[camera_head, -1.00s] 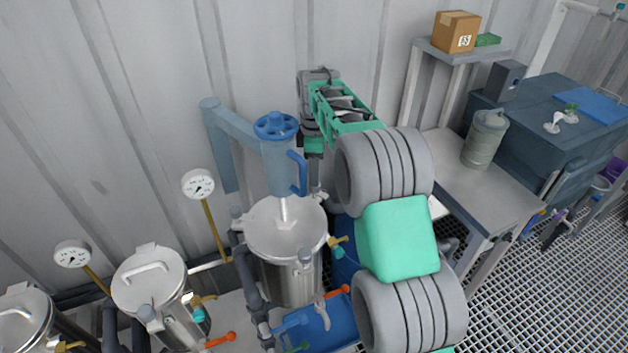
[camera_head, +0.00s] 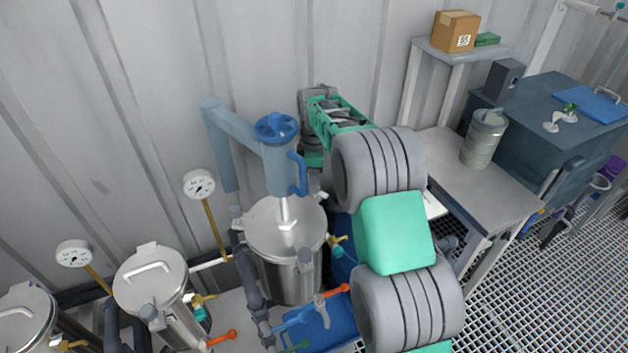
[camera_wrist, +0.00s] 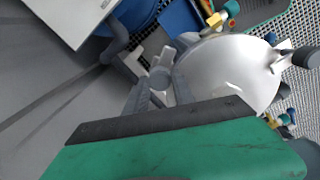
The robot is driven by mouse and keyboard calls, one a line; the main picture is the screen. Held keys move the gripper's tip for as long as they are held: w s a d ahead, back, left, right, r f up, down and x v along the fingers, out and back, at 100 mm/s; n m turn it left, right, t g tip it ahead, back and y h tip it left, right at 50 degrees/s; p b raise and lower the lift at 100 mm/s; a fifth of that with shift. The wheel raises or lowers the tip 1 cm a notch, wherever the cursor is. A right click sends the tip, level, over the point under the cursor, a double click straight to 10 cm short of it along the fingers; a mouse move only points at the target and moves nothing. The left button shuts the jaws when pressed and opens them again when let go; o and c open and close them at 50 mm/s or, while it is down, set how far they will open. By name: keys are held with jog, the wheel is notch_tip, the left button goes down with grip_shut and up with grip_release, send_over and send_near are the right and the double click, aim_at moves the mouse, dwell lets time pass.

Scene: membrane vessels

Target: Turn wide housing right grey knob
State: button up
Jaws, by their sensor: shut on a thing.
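The wide housing is the steel vessel with a round lid (camera_head: 287,228) in the middle of the head view, below the blue motor-like unit. In the wrist view its pale lid (camera_wrist: 232,72) fills the right side. A light grey knob (camera_wrist: 160,76) stands at the lid's left edge. My gripper (camera_wrist: 161,90) has one dark finger on each side of this knob and is shut on it.
A blue unit (camera_head: 276,165) with a handle stands over the lid. Smaller lidded vessels (camera_head: 150,278) and gauges (camera_head: 199,184) are to the left. A workbench (camera_head: 470,172) with a grey canister (camera_head: 484,137) is to the right. Orange-handled valves (camera_head: 336,290) sit low in front.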

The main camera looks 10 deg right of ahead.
grip_shut()
jog(key=shift+m, duration=0.3)
jog(key=m, duration=0.3)
jog(key=shift+m+b, duration=0.3)
jog(key=m, duration=0.4)
jog(key=shift+m, duration=0.3)
jog(key=m, duration=0.9)
jog(key=shift+b, duration=0.3)
